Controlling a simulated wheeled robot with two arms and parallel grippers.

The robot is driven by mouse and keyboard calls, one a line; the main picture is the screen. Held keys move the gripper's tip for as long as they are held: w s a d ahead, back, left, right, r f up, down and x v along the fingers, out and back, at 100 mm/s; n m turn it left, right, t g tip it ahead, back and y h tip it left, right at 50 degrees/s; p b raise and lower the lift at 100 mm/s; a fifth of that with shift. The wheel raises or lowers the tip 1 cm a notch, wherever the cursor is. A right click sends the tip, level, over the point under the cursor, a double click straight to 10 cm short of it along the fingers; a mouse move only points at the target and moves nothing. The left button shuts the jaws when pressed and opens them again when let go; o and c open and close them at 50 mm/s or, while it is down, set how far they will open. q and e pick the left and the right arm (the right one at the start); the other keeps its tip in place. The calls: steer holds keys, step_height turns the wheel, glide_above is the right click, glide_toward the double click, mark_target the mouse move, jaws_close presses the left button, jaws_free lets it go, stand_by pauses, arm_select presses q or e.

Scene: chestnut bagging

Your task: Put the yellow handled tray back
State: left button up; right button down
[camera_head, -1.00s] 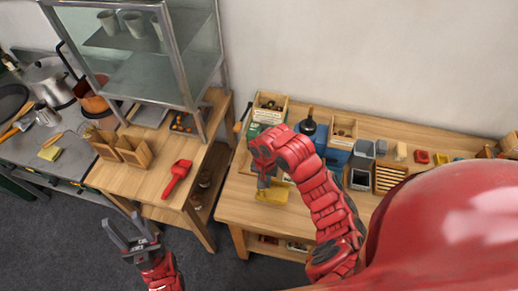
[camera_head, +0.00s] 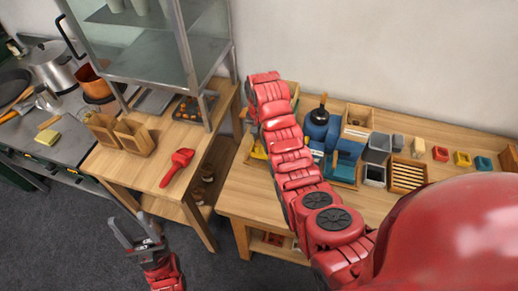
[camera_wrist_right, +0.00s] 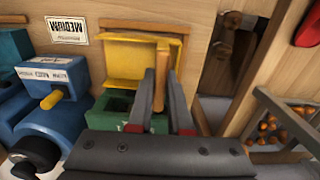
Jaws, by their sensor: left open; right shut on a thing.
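The yellow tray (camera_wrist_right: 120,60) with its wooden handle (camera_wrist_right: 161,75) shows in the right wrist view, beside a green box (camera_wrist_right: 115,103). I cannot tell whether the tray touches the box. My right gripper (camera_wrist_right: 160,112) is shut on the tray's handle. In the head view only a small yellow bit of the tray (camera_head: 257,152) shows beside my right arm, which hides the right gripper and most of the tray. My left gripper (camera_head: 138,236) is open and empty, above the floor in front of the left wooden table.
A blue machine (camera_wrist_right: 50,95) stands close to the tray. A glass cabinet (camera_head: 150,55) stands behind.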

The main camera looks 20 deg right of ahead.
steer(key=shift+w+d, duration=0.1)
steer(key=shift+w, duration=0.1)
steer(key=shift+r, duration=0.15)
step_height(320, 180, down, 3)
steer(key=shift+f+p, duration=0.1)
steer(key=shift+p, duration=1.05)
steer(key=shift+f, duration=0.2)
steer(key=c, duration=0.8)
jaws_free()
steer(key=shift+w, duration=0.1)
steer(key=shift+c, duration=0.2)
